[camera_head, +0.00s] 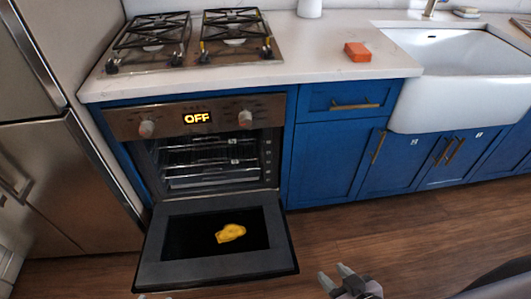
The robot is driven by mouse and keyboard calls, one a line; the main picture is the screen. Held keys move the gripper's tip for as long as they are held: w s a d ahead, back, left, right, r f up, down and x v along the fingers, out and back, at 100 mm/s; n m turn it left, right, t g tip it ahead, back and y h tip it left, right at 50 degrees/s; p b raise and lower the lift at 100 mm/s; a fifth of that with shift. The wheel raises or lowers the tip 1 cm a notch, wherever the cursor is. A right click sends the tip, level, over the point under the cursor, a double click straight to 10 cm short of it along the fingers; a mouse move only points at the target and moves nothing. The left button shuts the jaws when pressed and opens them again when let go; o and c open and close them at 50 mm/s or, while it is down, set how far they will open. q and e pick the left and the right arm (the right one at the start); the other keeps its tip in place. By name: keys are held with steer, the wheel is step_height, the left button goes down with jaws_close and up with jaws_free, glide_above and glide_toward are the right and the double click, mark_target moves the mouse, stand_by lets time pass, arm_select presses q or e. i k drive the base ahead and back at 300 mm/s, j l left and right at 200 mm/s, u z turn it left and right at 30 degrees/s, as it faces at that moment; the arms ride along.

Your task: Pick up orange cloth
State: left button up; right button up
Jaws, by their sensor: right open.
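An orange folded block-shaped piece (357,52), which looks like the orange cloth, lies on the white countertop between the stove and the sink. A crumpled yellow-orange piece (230,233), cloth-like, lies on the inner face of the lowered oven door (180,272). My right gripper (335,275) is at the bottom edge of the view, to the right of the oven door and in front of the cabinets. Its fingers are apart with nothing seen between them. It is away from both pieces. My left gripper is not clearly seen.
The open oven (210,160) has its door folded down into the floor space. A gas hob (190,38) is left of the orange piece, a white sink (455,75) to its right. A steel fridge (65,130) stands at left. Wooden floor (420,225) is clear at right.

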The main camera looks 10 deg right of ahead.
mark_target(357, 52)
steer(key=l+u, duration=0.15)
steer(key=u, duration=0.5)
steer(key=l+u, duration=0.25)
steer(key=l, duration=0.15)
steer(key=l+u, duration=0.3)
steer(key=k+l+u, duration=0.15)
steer(key=l, duration=0.25)
steer(key=k+l+u, duration=0.1)
steer(key=l, duration=0.3)
steer(key=k+l, duration=0.1)
steer(key=l, duration=0.3)
steer(key=k+l, duration=0.15)
steer(key=l, duration=0.25)
steer(key=k+l+u, duration=0.1)
steer(key=l, duration=0.25)
steer(key=k+l, duration=0.15)
steer(key=l, duration=0.25)
